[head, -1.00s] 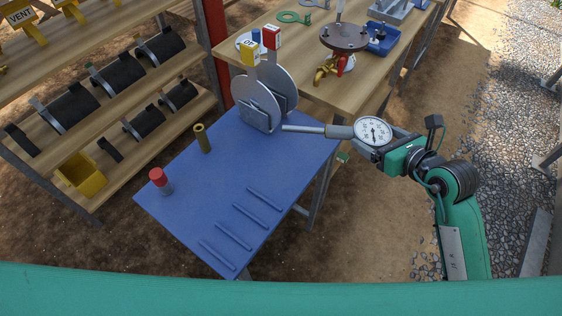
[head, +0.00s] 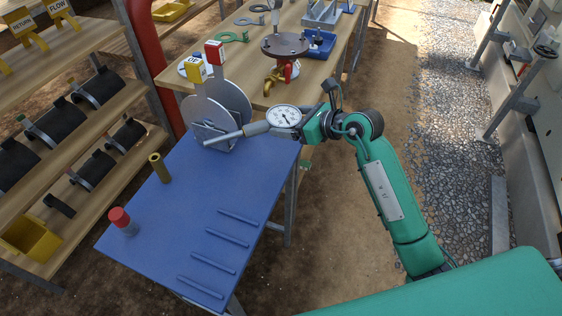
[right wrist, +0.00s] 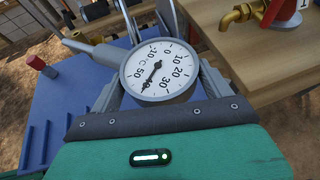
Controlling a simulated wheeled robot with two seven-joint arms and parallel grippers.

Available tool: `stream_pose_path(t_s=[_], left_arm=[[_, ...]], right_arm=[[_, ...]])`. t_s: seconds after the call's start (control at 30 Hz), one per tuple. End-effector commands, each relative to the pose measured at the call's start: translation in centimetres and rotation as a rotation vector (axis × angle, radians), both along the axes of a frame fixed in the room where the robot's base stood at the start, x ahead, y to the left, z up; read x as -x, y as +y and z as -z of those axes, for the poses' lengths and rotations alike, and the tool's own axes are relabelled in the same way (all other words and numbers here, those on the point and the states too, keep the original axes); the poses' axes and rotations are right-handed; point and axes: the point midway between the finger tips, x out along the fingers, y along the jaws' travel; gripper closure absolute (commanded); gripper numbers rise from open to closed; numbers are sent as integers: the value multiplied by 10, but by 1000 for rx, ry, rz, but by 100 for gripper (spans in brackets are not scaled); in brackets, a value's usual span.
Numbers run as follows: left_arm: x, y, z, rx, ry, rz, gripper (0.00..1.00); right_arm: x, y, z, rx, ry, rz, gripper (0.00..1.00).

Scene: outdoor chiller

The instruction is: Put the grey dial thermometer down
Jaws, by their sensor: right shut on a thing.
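The grey dial thermometer (head: 284,117) has a round white face and a grey stem that points left in the head view. My right gripper (head: 300,122) is shut on it and holds it at the far right corner of the blue table (head: 190,215). The stem's tip lies in front of the round metal plates (head: 218,112); I cannot tell whether it touches them. In the right wrist view the dial (right wrist: 159,70) sits between the fingers, its face to the camera. My left gripper is not in view.
A brass cylinder (head: 160,168) and a red-capped cylinder (head: 123,221) stand on the blue table's left side. Low blue ridges (head: 213,249) line its near part. A wooden bench (head: 345,40) with a valve (head: 283,70) is behind. Shelves (head: 90,130) stand left.

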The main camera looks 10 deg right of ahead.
Motion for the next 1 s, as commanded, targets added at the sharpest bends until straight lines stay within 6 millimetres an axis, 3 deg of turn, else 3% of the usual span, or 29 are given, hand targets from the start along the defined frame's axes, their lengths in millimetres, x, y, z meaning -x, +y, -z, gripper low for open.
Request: stream_pose_path(t_s=[0.2, 0.33, 0.57, 0.8, 1.0], left_arm=[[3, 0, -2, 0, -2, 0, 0], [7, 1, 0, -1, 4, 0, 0], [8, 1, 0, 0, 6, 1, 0], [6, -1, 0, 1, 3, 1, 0], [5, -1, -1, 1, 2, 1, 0]], right_arm=[[1, 0, 60, -3, 5, 2, 47], [0, 0, 88, -4, 4, 3, 47], [0, 0, 110, -1, -1, 2, 47], [0, 0, 144, -2, 1, 3, 47], [0, 0, 150, -1, -3, 2, 47]])
